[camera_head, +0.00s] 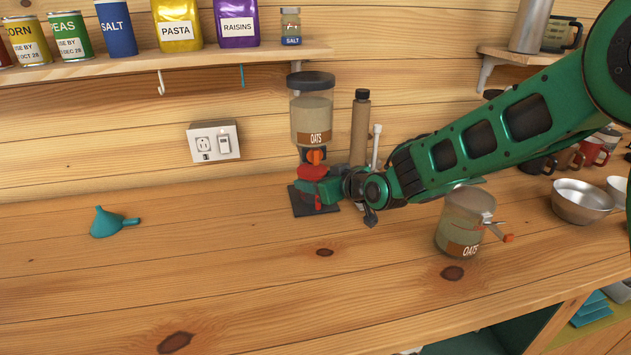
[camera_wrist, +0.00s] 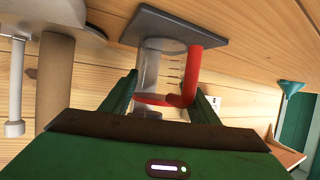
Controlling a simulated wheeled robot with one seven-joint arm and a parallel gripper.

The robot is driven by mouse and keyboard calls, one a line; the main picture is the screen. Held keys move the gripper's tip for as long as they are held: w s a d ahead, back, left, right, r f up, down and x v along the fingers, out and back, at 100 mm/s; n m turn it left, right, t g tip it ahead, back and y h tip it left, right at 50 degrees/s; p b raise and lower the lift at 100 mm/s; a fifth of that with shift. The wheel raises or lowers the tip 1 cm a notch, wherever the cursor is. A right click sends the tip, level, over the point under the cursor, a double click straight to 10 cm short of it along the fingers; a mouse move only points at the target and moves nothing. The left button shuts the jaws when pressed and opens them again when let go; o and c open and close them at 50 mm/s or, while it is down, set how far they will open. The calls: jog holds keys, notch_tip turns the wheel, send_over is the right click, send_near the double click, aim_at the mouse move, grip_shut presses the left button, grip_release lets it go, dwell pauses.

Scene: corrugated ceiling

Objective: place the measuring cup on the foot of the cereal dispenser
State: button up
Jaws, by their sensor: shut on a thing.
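The cereal dispenser (camera_head: 312,118), a clear jar labelled OATS with a dark lid and an orange knob, stands against the back wall. Its foot is a dark square plate (camera_head: 300,206), also in the wrist view (camera_wrist: 180,25). My gripper (camera_head: 326,189) is below the knob, over the plate. In the wrist view my gripper (camera_wrist: 163,90) is shut on the measuring cup (camera_wrist: 163,66), which is clear with a red rim and red handle. The cup's base end is at the plate; I cannot tell whether it touches. In the head view its red part (camera_head: 313,173) shows, partly hidden by my gripper.
A brown bottle (camera_head: 360,128) and a white upright post (camera_head: 375,146) stand right of the dispenser. A second OATS jar (camera_head: 464,222) stands under my arm. Metal bowls (camera_head: 582,202) are at right. The front middle counter is clear.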

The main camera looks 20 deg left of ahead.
jog(key=o, duration=1.1)
jog(key=v, duration=1.2)
jog(key=shift+s, duration=0.1)
